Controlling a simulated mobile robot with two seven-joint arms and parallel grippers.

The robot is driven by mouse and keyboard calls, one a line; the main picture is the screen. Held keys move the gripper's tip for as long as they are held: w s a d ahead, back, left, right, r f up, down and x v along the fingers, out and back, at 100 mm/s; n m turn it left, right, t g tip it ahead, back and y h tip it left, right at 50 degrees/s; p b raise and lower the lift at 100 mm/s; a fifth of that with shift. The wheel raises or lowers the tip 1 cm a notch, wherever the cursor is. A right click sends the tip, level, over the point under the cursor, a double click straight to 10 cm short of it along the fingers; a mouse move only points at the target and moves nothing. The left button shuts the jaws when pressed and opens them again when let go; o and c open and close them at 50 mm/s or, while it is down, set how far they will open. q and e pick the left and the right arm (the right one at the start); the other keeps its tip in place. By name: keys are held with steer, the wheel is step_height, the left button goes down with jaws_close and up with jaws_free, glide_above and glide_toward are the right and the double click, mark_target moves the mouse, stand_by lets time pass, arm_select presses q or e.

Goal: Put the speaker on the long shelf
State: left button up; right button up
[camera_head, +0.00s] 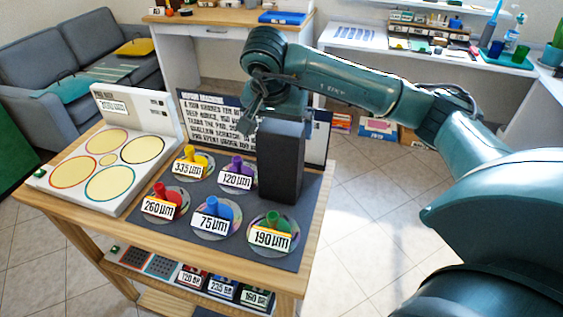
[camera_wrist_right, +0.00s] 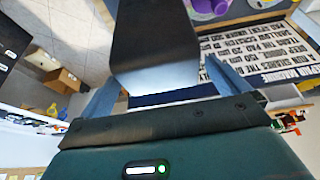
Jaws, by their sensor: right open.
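The speaker, a tall black box (camera_head: 282,165), stands upright on the dark mat at the right edge of the wooden table. It also shows in the right wrist view as a black block (camera_wrist_right: 155,35) ahead of the fingers. My right gripper (camera_head: 268,112) is over the speaker's top, pointing down. In the right wrist view its two blue-grey fingers (camera_wrist_right: 162,72) are spread, one toward each side of the block. Whether they touch it is unclear. I cannot tell which surface is the long shelf. My left gripper is out of view.
A printed text board (camera_head: 215,115) stands behind. A white panel with yellow circles (camera_head: 110,160) lies at the left. A white desk (camera_head: 350,38) is at the back right.

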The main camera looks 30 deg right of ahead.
mark_target(281, 161)
steer(key=x, duration=0.4)
steer(key=shift+s+a+f+p, duration=0.1)
steer(key=shift+s+f+p, duration=0.1)
steer(key=shift+p, duration=0.2)
steer(key=shift+w+f, duration=0.1)
steer(key=shift+f, duration=0.25)
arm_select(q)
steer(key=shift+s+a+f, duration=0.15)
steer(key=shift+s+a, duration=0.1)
arm_select(e)
steer(key=shift+w+f, duration=0.1)
steer(key=shift+f, duration=0.1)
steer(key=shift+c, duration=0.4)
